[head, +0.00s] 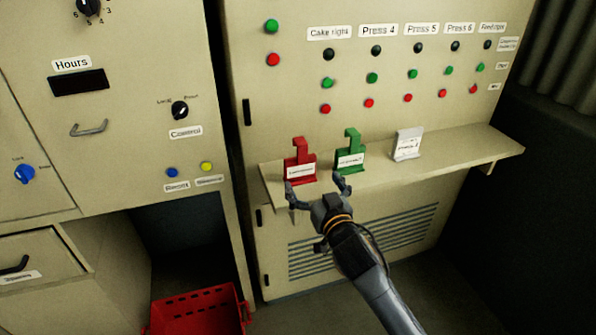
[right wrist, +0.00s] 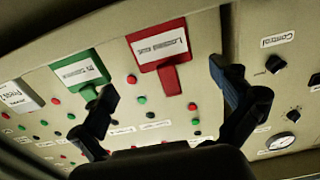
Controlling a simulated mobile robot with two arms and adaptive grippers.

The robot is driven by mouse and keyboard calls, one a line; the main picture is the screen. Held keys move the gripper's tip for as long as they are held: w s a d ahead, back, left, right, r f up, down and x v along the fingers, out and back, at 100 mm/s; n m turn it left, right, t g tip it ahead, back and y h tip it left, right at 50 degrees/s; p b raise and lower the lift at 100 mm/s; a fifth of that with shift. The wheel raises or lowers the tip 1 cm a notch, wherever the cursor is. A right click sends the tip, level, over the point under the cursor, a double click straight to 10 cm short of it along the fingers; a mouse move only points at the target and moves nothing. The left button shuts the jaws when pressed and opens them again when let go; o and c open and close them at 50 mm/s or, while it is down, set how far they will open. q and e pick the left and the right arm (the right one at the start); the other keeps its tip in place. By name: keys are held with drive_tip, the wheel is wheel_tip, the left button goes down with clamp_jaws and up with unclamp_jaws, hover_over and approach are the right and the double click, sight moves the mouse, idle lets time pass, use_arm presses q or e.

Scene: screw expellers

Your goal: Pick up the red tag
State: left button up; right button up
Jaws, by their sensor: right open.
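The red tag (head: 300,168) stands on the shelf at the left end, upright against the cabinet, with a white label on its front. It also shows in the right wrist view (right wrist: 158,42), at the top between the fingers. My right gripper (head: 315,187) is open and empty at the shelf's front edge, just in front of the red tag and apart from it. One finger is to the left near the red tag, the other near the green tag (head: 350,158). My left gripper is not in view.
A white tag (head: 408,145) stands farther right on the shelf (head: 450,153). The cabinet panel above has several buttons and labels. A red crate (head: 200,312) stands on the floor at lower left. The shelf's right part is clear.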

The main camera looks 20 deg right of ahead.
sight(301, 166)
drive_tip(key=w, duration=0.8)
drive_tip(key=shift+a, duration=0.35)
drive_tip(key=shift+s, duration=0.1)
drive_tip(key=c, duration=1.2)
drive_tip(key=shift+o, duration=0.2)
drive_tip(key=shift+r, duration=0.1)
